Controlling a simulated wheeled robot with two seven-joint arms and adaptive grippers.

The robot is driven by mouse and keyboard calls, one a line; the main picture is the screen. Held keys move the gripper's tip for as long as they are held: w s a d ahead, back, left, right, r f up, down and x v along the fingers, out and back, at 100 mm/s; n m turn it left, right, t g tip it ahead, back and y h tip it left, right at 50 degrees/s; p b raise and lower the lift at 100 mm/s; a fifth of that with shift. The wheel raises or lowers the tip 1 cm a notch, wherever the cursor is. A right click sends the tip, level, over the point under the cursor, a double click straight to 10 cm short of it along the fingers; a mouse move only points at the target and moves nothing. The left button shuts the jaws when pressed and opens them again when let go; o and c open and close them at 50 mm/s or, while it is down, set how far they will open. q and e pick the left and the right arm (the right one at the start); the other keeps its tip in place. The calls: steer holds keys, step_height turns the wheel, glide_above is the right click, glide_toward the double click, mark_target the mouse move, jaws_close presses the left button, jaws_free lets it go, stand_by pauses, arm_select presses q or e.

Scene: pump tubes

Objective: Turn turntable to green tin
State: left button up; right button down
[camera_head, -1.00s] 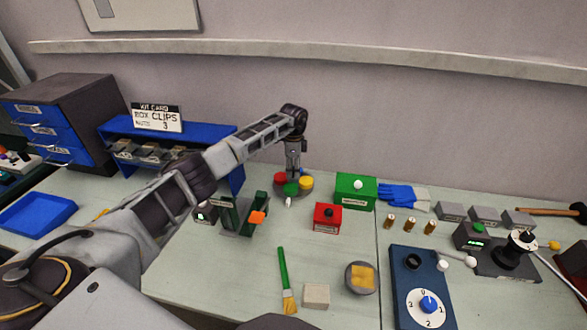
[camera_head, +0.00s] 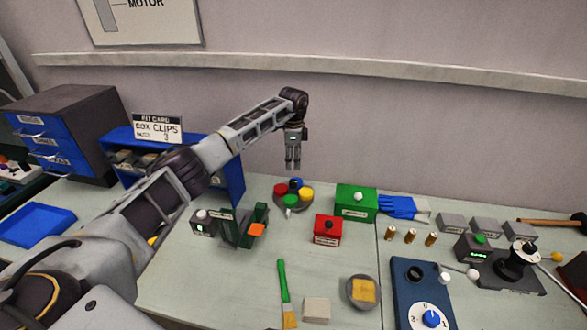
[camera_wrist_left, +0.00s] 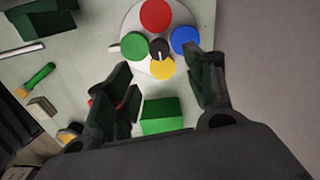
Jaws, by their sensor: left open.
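The turntable (camera_head: 279,204) is a small grey disc carrying a red tin (camera_head: 280,188), a blue tin (camera_head: 296,184), a yellow tin (camera_head: 306,192) and a green tin (camera_head: 291,201). The green tin is at the front, beside a small white marker (camera_head: 289,212). In the left wrist view the green tin (camera_wrist_left: 133,45) lies next to the same white piece, and a black knob (camera_wrist_left: 158,48) stands at the disc's centre. My left gripper (camera_head: 293,167) points down above the turntable, open and empty, apart from the tins. My right gripper is out of view.
A green box (camera_head: 355,204) stands right of the turntable and a red box (camera_head: 327,230) in front of it. A dark green stand with an orange piece (camera_head: 256,230) is front left. The blue rack (camera_head: 229,180) is further left. A brush (camera_head: 283,280) lies in front.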

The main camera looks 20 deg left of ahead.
arm_select(q)
steer(key=shift+r, duration=1.15)
